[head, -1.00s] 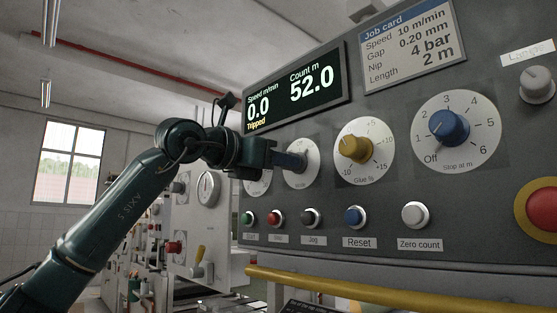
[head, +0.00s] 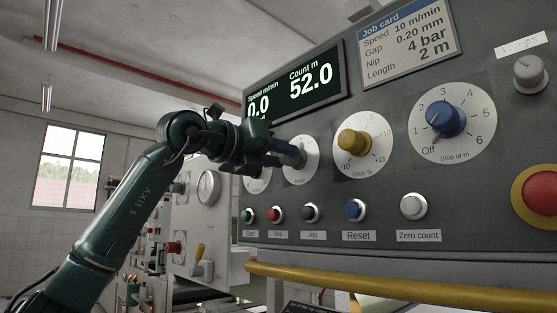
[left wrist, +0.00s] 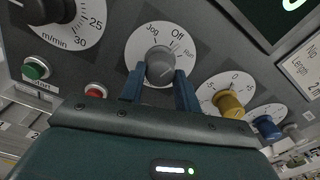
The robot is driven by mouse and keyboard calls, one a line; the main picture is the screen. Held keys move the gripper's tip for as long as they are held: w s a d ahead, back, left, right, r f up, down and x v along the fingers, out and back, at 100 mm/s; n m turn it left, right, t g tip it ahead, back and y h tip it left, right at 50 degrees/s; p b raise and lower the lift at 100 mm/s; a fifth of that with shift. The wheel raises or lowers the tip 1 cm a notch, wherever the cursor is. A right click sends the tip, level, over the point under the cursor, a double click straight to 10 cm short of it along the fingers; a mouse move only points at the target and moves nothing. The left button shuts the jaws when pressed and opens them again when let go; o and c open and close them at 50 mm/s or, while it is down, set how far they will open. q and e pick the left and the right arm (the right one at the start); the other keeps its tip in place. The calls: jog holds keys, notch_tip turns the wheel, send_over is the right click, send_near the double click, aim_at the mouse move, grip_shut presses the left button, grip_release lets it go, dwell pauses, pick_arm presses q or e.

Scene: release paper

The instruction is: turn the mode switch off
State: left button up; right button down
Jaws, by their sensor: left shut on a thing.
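The mode switch (left wrist: 160,64) is a grey knob on a round white dial marked Jog, Off and Run in the left wrist view. Its white dial (head: 303,168) shows in the head view, where my gripper covers the knob. My left gripper (left wrist: 160,86) has one blue finger on each side of the knob and is shut on it. It also shows in the head view (head: 294,156), tilted against the dial. I cannot make out for sure which mark the knob points at. My right gripper is in neither view.
A yellow Glue knob (head: 352,142) and a blue stop knob (head: 445,119) sit right of the dial. A row of buttons, including the blue Reset button (head: 355,210), runs below. A yellow rail (head: 390,290) crosses under the panel. The display (head: 295,85) is above.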

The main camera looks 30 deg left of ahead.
pick_arm(q)
jog(key=shift+n, duration=1.4)
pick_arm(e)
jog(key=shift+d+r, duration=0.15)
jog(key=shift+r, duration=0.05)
pick_arm(q)
jog(key=shift+r, duration=0.1)
jog(key=o, duration=1)
jog(key=shift+b, duration=0.3)
jog(key=shift+s+a, duration=0.2)
jog(key=shift+s, duration=0.35)
jog(key=b+v, duration=0.2)
jog(key=v, duration=1)
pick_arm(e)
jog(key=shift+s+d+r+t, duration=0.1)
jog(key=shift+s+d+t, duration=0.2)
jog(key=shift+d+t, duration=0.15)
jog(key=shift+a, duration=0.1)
